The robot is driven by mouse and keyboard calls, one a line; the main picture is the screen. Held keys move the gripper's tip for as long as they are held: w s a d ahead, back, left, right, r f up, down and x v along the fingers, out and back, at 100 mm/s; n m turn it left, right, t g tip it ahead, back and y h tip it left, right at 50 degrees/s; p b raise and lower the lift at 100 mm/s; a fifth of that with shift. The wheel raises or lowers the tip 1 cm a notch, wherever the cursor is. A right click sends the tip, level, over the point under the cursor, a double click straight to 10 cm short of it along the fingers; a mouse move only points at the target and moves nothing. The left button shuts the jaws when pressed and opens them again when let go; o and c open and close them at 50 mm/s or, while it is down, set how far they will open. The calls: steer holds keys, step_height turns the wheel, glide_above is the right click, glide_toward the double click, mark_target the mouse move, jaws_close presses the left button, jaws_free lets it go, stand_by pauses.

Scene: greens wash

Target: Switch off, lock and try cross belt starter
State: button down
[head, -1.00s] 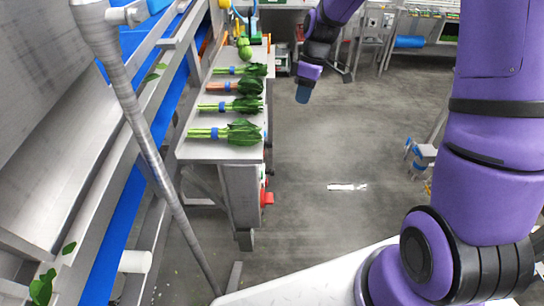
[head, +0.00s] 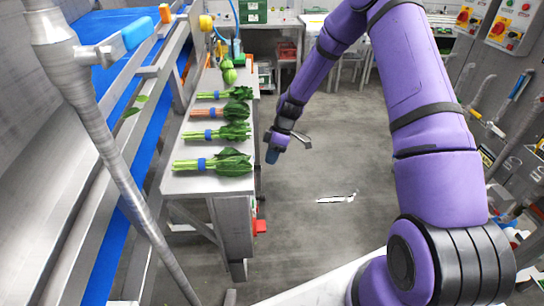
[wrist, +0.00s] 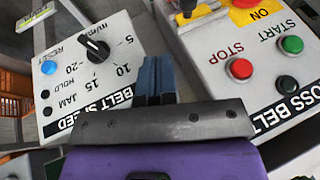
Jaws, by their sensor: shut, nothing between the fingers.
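The cross belt starter (wrist: 215,45) is a grey box at the right of the wrist view, seen upside down, its label partly cut off. It has a red STOP button (wrist: 239,68), a green START button (wrist: 292,44) and a yellow ON plate (wrist: 262,14). A red switch part (wrist: 243,3) shows at the top edge, mostly cut off. My gripper (wrist: 157,78) is shut and empty, its blue fingers in front of the gap between this box and the belt speed box. In the head view my gripper (head: 272,154) hangs right of the greens table.
The belt speed box (wrist: 85,72) with a black knob stands left in the wrist view. The greens table (head: 190,185) carries several bunches. Wall boxes with red and green buttons (head: 510,28) are at upper right, above pipes and tools.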

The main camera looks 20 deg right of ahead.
steer(key=s+a+f, duration=0.4)
steer(key=f, duration=0.3)
steer(key=shift+s+a+f, duration=0.15)
steer(key=shift+s+f, duration=0.05)
steer(key=shift+s, duration=0.1)
steer(key=shift+s+a, duration=0.25)
steer(key=shift+s, duration=0.45)
steer(key=shift+s+a, duration=0.2)
steer(key=shift+s, duration=0.5)
steer(key=shift+s+a, duration=0.25)
steer(key=shift+s, duration=0.45)
